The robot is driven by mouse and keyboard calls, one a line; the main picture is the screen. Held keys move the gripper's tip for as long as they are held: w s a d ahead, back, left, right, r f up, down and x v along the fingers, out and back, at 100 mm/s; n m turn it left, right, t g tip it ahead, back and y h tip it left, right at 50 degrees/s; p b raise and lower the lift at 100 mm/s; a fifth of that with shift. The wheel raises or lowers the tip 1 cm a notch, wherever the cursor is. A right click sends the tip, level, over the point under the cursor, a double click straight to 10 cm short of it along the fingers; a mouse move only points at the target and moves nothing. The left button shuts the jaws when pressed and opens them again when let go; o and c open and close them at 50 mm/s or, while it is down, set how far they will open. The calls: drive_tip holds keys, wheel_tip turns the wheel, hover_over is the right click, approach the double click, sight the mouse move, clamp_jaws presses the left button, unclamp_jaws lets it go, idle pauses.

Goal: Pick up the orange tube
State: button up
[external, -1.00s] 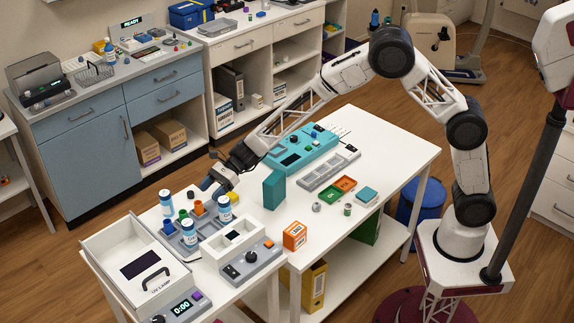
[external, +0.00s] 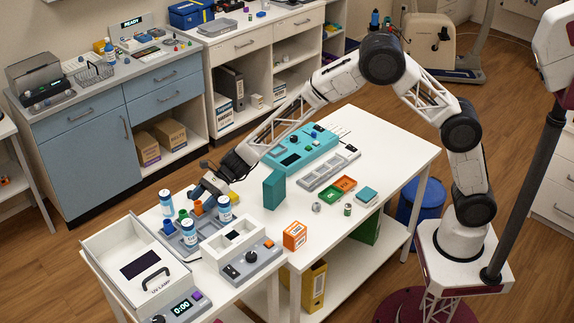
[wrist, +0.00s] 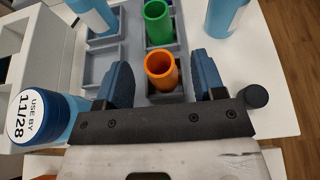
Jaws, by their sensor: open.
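The orange tube (wrist: 162,71) stands upright in a grey rack (wrist: 140,20), open end up. In the wrist view it is between the two blue fingers of my gripper (wrist: 163,82), with gaps on both sides. In the external view the orange tube (external: 198,207) shows just below my gripper (external: 207,191), which hangs over the rack's far side. My gripper is open and holds nothing. A green tube (wrist: 158,24) stands just beyond the orange one in the wrist view.
Blue-and-white bottles stand around the rack, one labelled bottle (wrist: 35,117) close to the left finger. A blue tube (external: 168,228) is also in the rack. A teal block (external: 274,190) and an orange box (external: 295,236) stand to the right.

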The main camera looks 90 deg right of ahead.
drive_tip(key=shift+x, duration=1)
drive_tip(key=shift+c, duration=0.2)
drive_tip(key=c, duration=1)
